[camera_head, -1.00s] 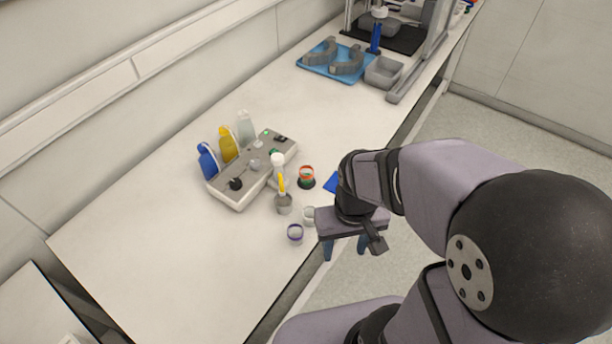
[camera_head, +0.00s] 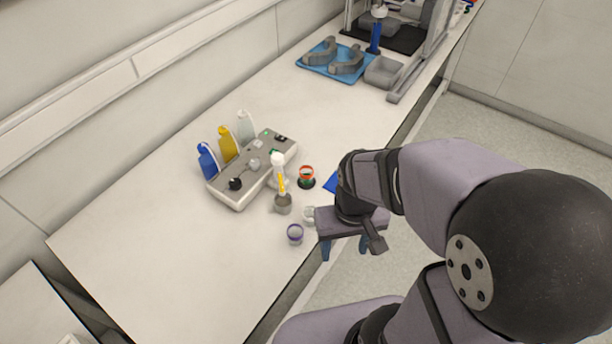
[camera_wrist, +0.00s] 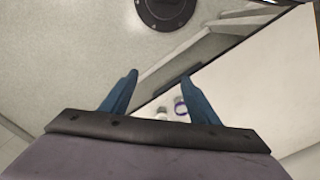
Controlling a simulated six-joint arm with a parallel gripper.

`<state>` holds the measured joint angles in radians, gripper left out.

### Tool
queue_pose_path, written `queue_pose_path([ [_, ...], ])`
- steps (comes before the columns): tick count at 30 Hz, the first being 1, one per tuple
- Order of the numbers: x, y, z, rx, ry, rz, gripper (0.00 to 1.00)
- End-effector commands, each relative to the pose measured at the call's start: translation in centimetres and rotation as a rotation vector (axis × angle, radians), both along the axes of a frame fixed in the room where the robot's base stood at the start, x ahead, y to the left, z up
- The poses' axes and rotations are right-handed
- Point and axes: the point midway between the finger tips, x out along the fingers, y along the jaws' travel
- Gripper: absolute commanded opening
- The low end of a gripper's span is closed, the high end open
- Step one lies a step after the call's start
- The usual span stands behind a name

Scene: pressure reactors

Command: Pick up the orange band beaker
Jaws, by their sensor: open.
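A small beaker with an orange-red band (camera_head: 306,172) stands on the bench, right of the grey stirrer unit, on or against a dark round base. My gripper (camera_head: 343,250) points down beyond the bench's front edge, to the lower right of this beaker, and holds nothing. In the wrist view its two blue fingers (camera_wrist: 160,95) are spread apart over the floor and bench edge. The orange band beaker cannot be made out in the wrist view. A purple-banded beaker (camera_head: 295,233) and a clear beaker (camera_head: 308,214) stand nearer my gripper.
A grey stirrer unit (camera_head: 236,196) stands left of the beakers, with blue, yellow and clear bottles behind it. A grey pot (camera_head: 283,204) holds a white-and-yellow tool. A blue tray (camera_head: 322,69) lies far back. The bench's left part is clear.

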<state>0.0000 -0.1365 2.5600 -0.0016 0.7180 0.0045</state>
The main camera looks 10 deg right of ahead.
Motion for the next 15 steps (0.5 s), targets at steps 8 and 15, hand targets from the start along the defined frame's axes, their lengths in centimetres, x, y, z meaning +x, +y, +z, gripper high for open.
queue_pose_path([
  [8,0.5,-0.3,-0.4,-0.006,-0.013,0.002,0.55],
  [15,6.1,-2.5,-3.2,-0.056,-0.161,0.034,0.55],
])
